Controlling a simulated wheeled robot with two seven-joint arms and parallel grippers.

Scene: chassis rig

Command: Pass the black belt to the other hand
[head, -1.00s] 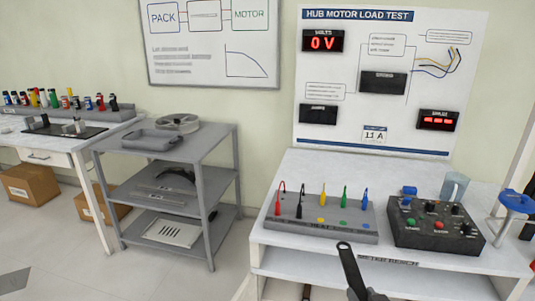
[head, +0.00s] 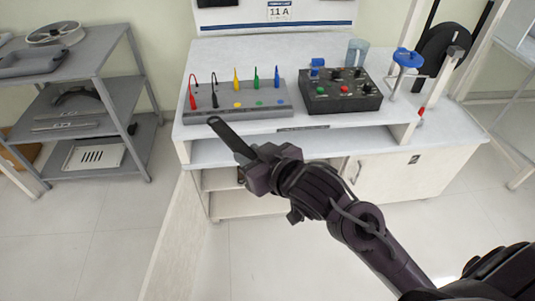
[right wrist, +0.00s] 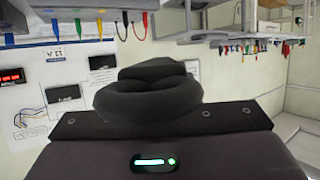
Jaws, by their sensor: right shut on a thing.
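The black belt (head: 229,137) is in my right gripper (head: 257,175) in the head view, where it shows as a dark strip pointing up and left from the jaws. In the right wrist view the belt (right wrist: 148,95) shows as a thick black looped bundle just beyond the gripper's dark body. My right gripper is shut on it, in the air in front of the bench. The gripped part of the belt is hidden by the jaws. My left gripper is in neither view.
A white bench (head: 205,155) holds a grey panel with coloured leads (head: 270,108), a black control box (head: 340,101), and a blue-topped stand (head: 407,58). A grey shelf rack (head: 112,94) stands left. The floor (head: 90,240) between is clear.

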